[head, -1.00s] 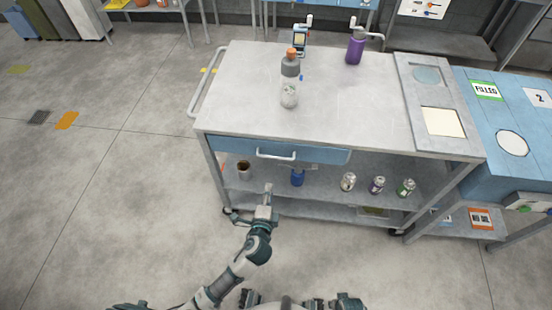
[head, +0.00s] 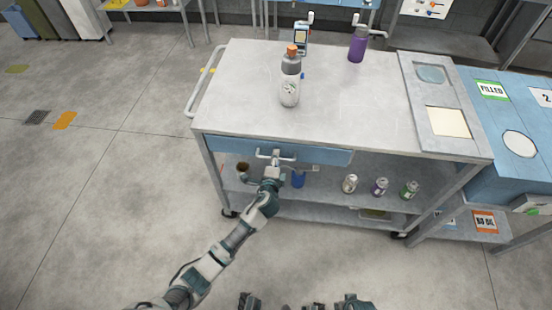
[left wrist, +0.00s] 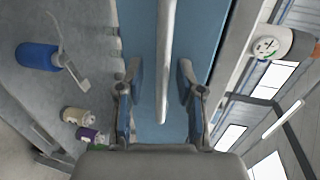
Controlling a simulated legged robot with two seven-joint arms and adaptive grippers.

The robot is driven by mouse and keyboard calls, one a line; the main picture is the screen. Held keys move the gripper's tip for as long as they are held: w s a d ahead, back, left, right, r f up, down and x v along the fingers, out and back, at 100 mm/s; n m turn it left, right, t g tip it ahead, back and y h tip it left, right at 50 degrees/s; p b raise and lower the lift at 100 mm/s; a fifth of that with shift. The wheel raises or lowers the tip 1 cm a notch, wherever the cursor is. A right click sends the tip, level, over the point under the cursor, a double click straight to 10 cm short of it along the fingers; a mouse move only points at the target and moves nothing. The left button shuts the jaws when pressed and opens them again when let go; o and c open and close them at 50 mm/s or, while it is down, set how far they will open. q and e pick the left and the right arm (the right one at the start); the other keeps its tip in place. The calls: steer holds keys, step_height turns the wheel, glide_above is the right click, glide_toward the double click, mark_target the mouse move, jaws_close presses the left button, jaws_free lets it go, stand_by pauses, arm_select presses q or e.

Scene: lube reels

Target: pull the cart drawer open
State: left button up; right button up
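The cart drawer (head: 325,156) has a blue front set under the grey cart top, and it looks flush with the cart. Its pale bar handle (head: 262,153) is on the left part of the front. My left gripper (head: 275,158) is up at the handle and hides part of it. In the left wrist view, the handle (left wrist: 165,60) runs between the two fingers of the left gripper (left wrist: 159,72). The fingers are apart, one on each side, with gaps to the bar. My right gripper is not in view.
A bottle with an orange cap (head: 290,85) and a purple bottle (head: 358,45) stand on the cart top (head: 345,100). The lower shelf holds a blue container (head: 298,180) and several cans. A blue bench (head: 500,120) stands at the right.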

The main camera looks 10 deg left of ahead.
arm_select(q)
steer(key=shift+w, duration=0.25)
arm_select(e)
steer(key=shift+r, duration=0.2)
arm_select(q)
jaws_close()
steer(key=shift+s, duration=0.1)
